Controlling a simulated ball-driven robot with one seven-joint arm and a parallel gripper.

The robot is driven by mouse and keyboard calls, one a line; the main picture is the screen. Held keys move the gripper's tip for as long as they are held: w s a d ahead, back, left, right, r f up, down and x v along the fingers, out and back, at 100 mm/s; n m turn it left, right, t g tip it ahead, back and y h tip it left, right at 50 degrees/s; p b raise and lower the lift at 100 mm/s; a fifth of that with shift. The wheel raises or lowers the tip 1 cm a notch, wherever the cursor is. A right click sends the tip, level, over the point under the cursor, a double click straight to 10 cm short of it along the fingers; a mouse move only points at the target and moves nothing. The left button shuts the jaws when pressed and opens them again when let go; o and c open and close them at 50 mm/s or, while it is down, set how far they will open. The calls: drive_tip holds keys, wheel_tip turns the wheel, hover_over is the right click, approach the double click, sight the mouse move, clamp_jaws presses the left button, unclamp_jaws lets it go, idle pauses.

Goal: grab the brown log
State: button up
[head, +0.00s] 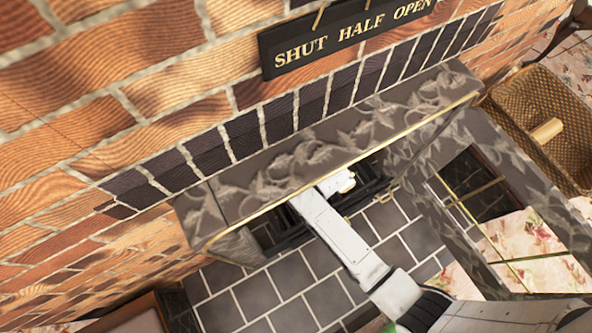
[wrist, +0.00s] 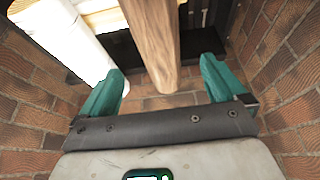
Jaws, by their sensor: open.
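The brown log (wrist: 152,42) shows in the wrist view, coming down from the top edge, its near end between my fingers in the picture. A gap shows on each side, and I cannot tell how deep it lies between them. My gripper (wrist: 162,72) is open, with its two teal fingers spread and nothing held. In the head view my white arm reaches under the mantel into the fireplace opening. The fingers and the brown log cannot be made out there.
A pale, whitish log (wrist: 68,40) lies left of the brown log. Brick walls (wrist: 285,70) close in on both sides. In the head view the stone mantel (head: 340,150) overhangs my arm. A wicker basket (head: 560,95) holding a light log (head: 547,130) stands at the right.

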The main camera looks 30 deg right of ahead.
drive_tip(key=b+x, duration=0.4)
drive_tip(key=x, duration=0.5)
drive_tip(key=shift+w, duration=0.2)
drive_tip(key=shift+c, duration=0.4)
drive_tip(key=c, duration=1.2)
drive_tip(key=shift+c, duration=0.3)
drive_tip(key=shift+r, duration=0.15)
